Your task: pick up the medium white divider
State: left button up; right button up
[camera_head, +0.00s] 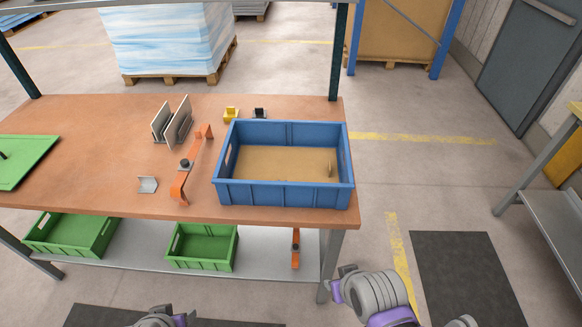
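Two thin off-white upright plates stand side by side on the brown table, left of the blue crate. The shorter plate (159,122) is on the left and the taller plate (179,121) is on the right, with a gap between them. A small pale angled piece (148,185) lies nearer the front edge. I cannot tell for sure which of these is the medium divider. Parts of my two arms show at the bottom edge, well in front of the table and apart from the plates. Neither gripper's fingers can be made out in the picture.
An orange bent tool (183,177) with a dark knob lies between the plates and the blue crate (283,194). Yellow (231,113) and black (260,112) items sit behind the crate. Green bins (203,261) stand on the lower shelf. The table's left-centre is clear.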

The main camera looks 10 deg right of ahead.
aim_at(170, 133)
jog(key=i+j, duration=0.25)
jog(key=j, duration=0.2)
jog(key=i+j, duration=0.2)
jog(key=j, duration=0.2)
jog(key=i+j, duration=0.25)
jog(key=j, duration=0.2)
jog(key=i+j, duration=0.25)
jog(key=j, duration=0.15)
jog(key=i+j, duration=0.2)
jog(key=j, duration=0.25)
jog(key=i+j, duration=0.25)
jog(key=j, duration=0.2)
jog(key=i+j, duration=0.25)
jog(key=j, duration=0.15)
jog(key=u, duration=0.05)
